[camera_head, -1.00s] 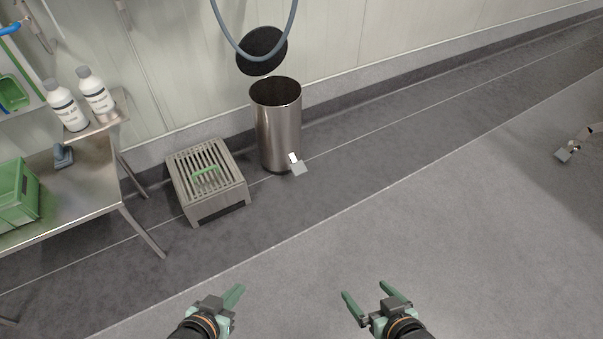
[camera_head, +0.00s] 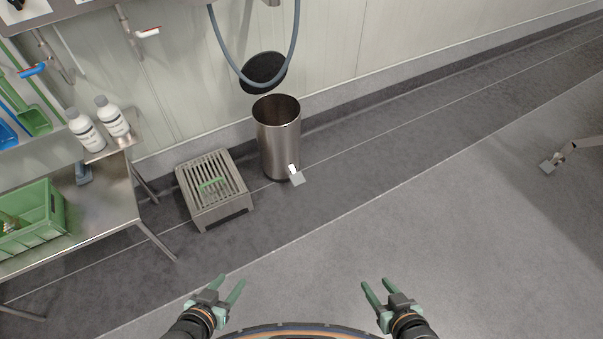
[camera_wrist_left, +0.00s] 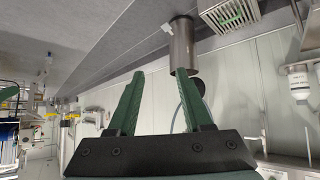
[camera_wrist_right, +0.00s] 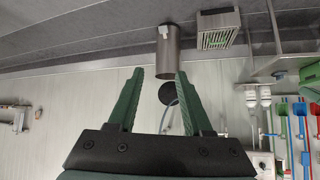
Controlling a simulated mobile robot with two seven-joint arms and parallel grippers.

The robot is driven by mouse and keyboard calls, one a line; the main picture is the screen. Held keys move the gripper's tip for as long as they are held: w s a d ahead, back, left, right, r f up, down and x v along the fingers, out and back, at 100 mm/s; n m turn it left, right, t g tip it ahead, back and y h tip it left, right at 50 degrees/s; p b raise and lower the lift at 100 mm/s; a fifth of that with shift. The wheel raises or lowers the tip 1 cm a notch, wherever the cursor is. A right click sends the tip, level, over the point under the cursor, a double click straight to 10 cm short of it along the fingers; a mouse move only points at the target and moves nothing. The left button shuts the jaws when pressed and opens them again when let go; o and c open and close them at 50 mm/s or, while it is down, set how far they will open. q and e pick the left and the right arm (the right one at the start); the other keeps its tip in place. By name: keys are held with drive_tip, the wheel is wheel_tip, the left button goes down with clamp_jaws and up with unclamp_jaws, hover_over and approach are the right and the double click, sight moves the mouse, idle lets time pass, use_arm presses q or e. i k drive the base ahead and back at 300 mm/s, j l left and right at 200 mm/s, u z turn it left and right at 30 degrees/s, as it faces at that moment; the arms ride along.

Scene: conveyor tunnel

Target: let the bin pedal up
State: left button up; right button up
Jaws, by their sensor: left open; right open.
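A steel bin (camera_head: 279,140) stands on the floor by the wall, its dark round lid (camera_head: 263,72) swung up against the wall and its mouth open. Its small grey pedal (camera_head: 297,178) sticks out at the front base; how far down it is pressed, I cannot tell. My left gripper (camera_head: 231,287) is open and empty, well in front of the bin. My right gripper (camera_head: 374,288) is open and empty, also far from the bin. The bin also shows in the left wrist view (camera_wrist_left: 182,45) and the right wrist view (camera_wrist_right: 167,55).
A steel table (camera_head: 110,205) with a green crate (camera_head: 52,225) and white bottles (camera_head: 86,130) is at the left. A grey hose (camera_head: 228,60) hangs before the lid. Floor ahead is clear.

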sight(296, 178)
drive_tip(key=i+l, duration=0.65)
drive_tip(key=i, duration=0.25)
drive_tip(key=l+z, duration=0.05)
